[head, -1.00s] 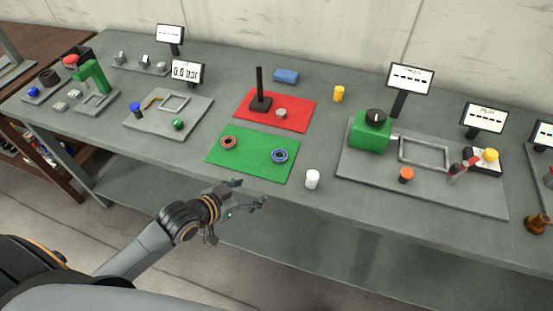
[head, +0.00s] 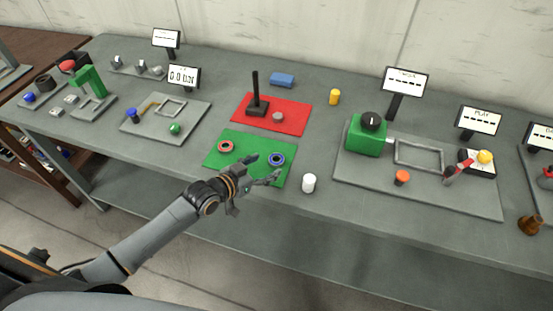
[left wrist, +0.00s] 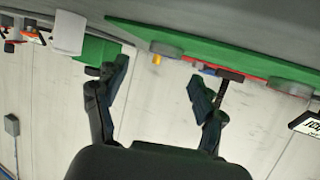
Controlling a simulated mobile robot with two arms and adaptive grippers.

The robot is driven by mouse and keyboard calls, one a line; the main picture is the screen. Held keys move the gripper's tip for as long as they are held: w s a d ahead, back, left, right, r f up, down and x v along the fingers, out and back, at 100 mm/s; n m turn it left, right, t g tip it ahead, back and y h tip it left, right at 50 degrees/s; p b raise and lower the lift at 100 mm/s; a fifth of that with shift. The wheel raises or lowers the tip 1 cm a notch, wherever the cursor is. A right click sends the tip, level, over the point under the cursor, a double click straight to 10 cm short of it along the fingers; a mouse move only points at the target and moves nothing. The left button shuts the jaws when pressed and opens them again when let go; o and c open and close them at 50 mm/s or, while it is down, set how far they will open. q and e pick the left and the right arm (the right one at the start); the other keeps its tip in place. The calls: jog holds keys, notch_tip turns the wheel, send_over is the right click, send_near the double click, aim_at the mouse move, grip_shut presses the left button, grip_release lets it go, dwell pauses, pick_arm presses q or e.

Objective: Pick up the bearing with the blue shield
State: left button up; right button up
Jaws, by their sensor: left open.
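The bearing with the blue shield (head: 276,159) lies on the right part of the green mat (head: 226,143). A bearing with a red shield (head: 225,146) lies to its left on the same mat. My left gripper (head: 264,168) is open and empty, over the mat's front right part, its fingertips close to the blue bearing. I cannot tell its exact height or any touch. The left wrist view is upside down; there the green mat (left wrist: 220,55) shows nearly edge-on, with a grey bearing (left wrist: 165,49) left of the open fingers' midline, its shield colour not visible.
Behind is a red mat (head: 292,125) with a black post (head: 255,90). A green box with a knob (head: 366,138) stands to the right. The bench front strip is clear.

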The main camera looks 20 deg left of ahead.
aim_at(279, 157)
pick_arm(q)
jog(key=shift+w+d+f, duration=0.1)
jog(key=shift+w+f, duration=0.1)
jog(key=shift+w, duration=0.3)
jog(key=p+x, duration=0.1)
jog(key=x, duration=0.2)
jog(key=shift+w+f, duration=0.1)
jog(key=shift+f, duration=0.05)
jog(key=shift+w+f, duration=0.25)
jog(key=shift+w, duration=0.15)
jog(key=shift+c, duration=0.4)
jog(key=c, duration=1.2)
jog(key=shift+c, duration=0.2)
jog(key=shift+r, duration=0.1)
